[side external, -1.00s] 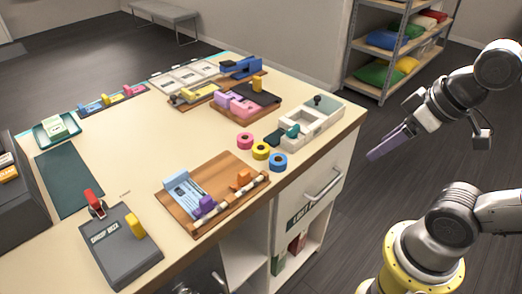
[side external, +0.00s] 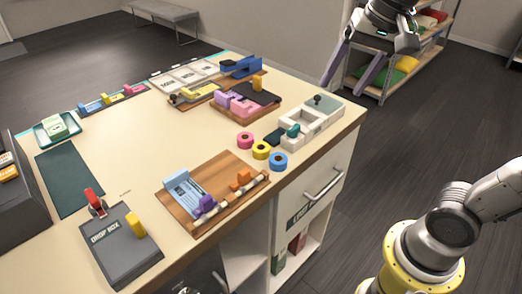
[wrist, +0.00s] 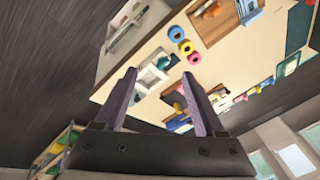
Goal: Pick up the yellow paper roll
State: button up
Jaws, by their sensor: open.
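The yellow paper roll (side external: 261,150) lies on the table top near its right edge, between a pink roll (side external: 245,140) and a blue roll (side external: 278,162). In the wrist view the yellow roll (wrist: 185,47) is again in the middle of the three, beyond my fingertips. My gripper (side external: 352,76) is open and empty. It is above and beyond the table's far right corner, well apart from the rolls. Its two purple fingers also show in the wrist view (wrist: 158,72), spread apart.
A wooden board (side external: 205,225) with a blue card holder and purple and orange pieces lies in front of the rolls. A white compartment tray (side external: 325,118) stands behind them. A dark drop box (side external: 112,255) is at front left. The table's middle is clear.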

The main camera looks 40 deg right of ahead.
jog(key=w+a+m+g, duration=0.1)
jog(key=w+m, duration=0.1)
jog(key=w, duration=0.5)
jog(key=g, duration=0.2)
send_over(261, 147)
notch_tip(261, 147, down, 8)
jog(key=shift+m+g, duration=0.3)
jog(key=shift+g, duration=0.1)
notch_tip(261, 147, down, 9)
jog(key=shift+a+r, duration=0.1)
jog(key=shift+r, duration=0.1)
jog(key=shift+f, duration=3.1)
jog(key=c, duration=1.1)
